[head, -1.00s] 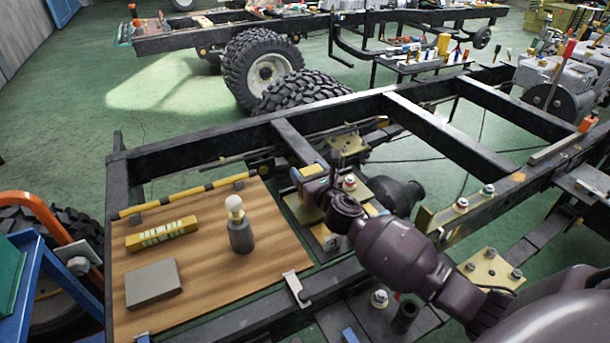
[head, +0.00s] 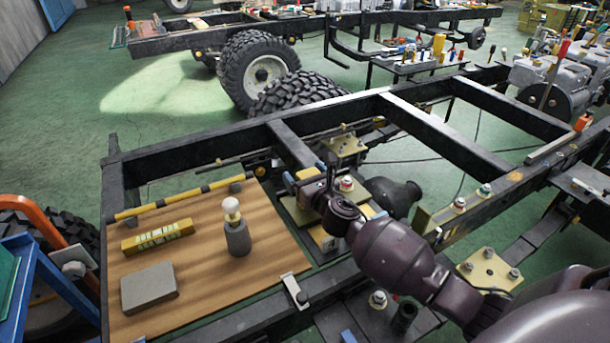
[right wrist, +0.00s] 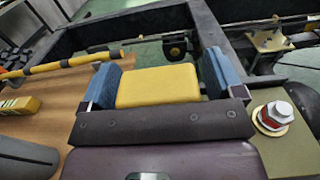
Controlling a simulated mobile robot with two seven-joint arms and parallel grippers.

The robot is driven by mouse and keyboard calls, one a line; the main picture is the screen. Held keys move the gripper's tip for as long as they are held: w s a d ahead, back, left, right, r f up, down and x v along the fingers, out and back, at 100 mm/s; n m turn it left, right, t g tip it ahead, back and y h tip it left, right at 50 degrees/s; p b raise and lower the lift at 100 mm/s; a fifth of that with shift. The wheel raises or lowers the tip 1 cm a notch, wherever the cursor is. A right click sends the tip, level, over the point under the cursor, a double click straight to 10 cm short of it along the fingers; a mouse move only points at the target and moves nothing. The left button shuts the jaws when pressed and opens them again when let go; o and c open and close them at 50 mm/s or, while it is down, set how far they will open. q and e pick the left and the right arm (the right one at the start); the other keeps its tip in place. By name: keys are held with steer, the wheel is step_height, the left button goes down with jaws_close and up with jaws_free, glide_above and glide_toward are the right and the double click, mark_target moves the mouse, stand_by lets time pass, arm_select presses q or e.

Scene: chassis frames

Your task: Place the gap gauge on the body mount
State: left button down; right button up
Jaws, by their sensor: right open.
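My right gripper (head: 308,179) is low over the chassis frame, just right of the wooden board. In the right wrist view its blue fingers (right wrist: 160,85) stand apart, one on each side of a flat yellow block (right wrist: 157,86). This block may be the gap gauge; it shows small in the head view (head: 308,173). I cannot tell whether the fingers touch it or what lies under it. A beige mount plate with a bolt (right wrist: 273,117) is close to the right finger; I cannot tell which plate is the body mount. My left gripper is not in view.
The wooden board (head: 200,285) holds a yellow marked block (head: 158,236), a grey block (head: 149,287) and a grey bottle-like item with a white ball (head: 237,235). A yellow-black bar (head: 180,198) lies along its far edge. Dark frame rails (head: 240,140) surround the work area.

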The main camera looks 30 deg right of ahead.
steer(key=s+p, duration=0.1)
steer(key=s, duration=1.1)
steer(key=shift+a, duration=0.35)
steer(key=shift+r, duration=0.1)
